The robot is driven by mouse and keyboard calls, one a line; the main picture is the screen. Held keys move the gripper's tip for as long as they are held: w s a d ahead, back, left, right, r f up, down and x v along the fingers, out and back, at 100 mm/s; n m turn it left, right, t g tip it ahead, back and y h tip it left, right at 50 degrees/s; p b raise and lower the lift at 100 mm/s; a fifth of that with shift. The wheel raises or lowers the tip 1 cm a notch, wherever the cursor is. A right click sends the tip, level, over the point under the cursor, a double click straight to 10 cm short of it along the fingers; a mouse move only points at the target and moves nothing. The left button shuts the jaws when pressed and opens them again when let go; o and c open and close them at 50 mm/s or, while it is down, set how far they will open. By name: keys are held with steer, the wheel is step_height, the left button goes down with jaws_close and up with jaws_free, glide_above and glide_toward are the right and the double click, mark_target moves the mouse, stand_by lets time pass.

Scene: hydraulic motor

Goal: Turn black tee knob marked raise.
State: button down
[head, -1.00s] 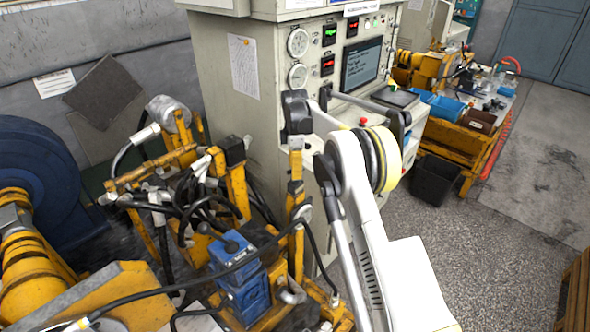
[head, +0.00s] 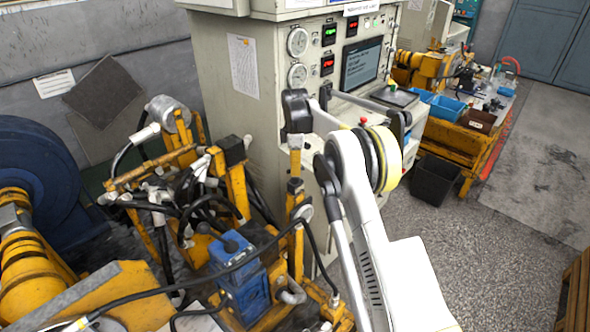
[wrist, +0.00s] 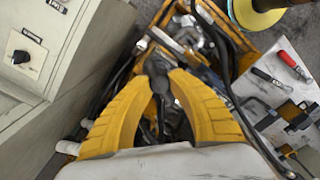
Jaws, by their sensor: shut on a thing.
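In the wrist view, the two yellow fingers of my gripper (wrist: 163,82) point away from the camera and close in toward each other. A small dark piece, which looks like the black tee knob (wrist: 157,66), sits between their tips. Its lower part is hidden by the fingers, and no "raise" marking can be read. In the head view, my white arm reaches over the yellow hydraulic rig, beside the grey cabinet. The gripper cannot be clearly told apart from the rig there.
The grey control cabinet (head: 225,120) stands close to my arm; its side, with a black rotary switch (wrist: 22,57), fills the wrist view's left. Black hoses (head: 200,195) and a blue block (head: 240,285) crowd the yellow rig. Floor (head: 500,235) is clear at the right.

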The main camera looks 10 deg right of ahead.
steer(key=shift+m, duration=0.4)
steer(key=m+b, duration=0.1)
steer(key=m, duration=0.2)
steer(key=shift+m+b, duration=0.75)
steer(key=shift+m, duration=1.45)
steer(key=c, duration=1.2)
jaws_free()
steer(key=shift+w, duration=0.1)
step_height(320, 180, up, 12)
